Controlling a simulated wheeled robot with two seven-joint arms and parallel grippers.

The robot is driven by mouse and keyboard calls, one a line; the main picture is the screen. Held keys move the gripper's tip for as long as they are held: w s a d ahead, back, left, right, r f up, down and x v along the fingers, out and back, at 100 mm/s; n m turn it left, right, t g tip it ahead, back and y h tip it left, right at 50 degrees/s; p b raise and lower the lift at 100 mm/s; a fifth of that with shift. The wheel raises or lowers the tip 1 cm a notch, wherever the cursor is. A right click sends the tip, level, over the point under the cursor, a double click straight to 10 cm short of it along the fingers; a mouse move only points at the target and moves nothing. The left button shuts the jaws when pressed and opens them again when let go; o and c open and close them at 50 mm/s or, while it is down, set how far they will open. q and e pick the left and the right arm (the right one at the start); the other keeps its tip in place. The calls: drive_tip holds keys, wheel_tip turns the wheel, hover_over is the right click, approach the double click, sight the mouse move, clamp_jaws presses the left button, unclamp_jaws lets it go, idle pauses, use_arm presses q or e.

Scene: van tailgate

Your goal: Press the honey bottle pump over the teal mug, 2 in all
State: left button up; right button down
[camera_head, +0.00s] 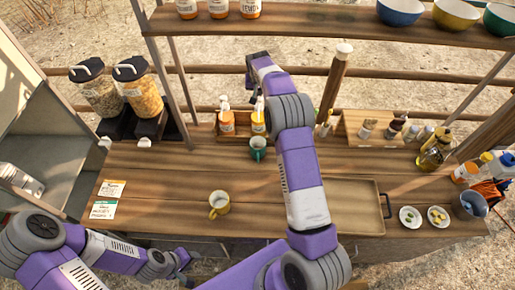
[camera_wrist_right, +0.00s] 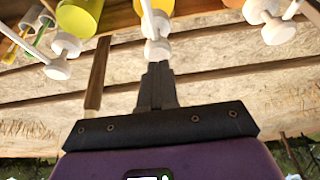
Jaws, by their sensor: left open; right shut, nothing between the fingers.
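The honey bottle (camera_head: 258,122), amber with a white pump, stands in a wooden caddy at the back of the counter. The teal mug (camera_head: 258,147) stands upright just in front of it. My right gripper (camera_wrist_right: 157,68) is shut and empty; its fingertips are at the white pump head (camera_wrist_right: 157,48) in the right wrist view. I cannot tell whether they touch it. My right arm covers part of this area in the head view. My left gripper (camera_head: 186,262) is open and empty at the counter's front edge, away from the mug.
An orange pump bottle (camera_head: 227,122) stands left of the honey bottle. A yellow mug (camera_head: 219,204) stands on the front middle counter. A tray (camera_head: 350,208) lies to its right. Two dispensers (camera_head: 140,92) stand back left. A shelf with bowls (camera_head: 401,11) hangs above. The left-middle counter is clear.

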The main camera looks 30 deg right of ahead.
drive_tip(key=shift+f, duration=0.15)
idle(0.5)
drive_tip(key=shift+f+b, duration=0.9)
drive_tip(key=shift+f, duration=0.35)
drive_tip(key=shift+r, duration=0.15)
drive_tip(key=shift+r+p, duration=0.9)
drive_tip(key=shift+r, duration=0.35)
drive_tip(key=shift+r, duration=0.15)
wheel_tip(320, 180, up, 6)
drive_tip(key=p, duration=0.4)
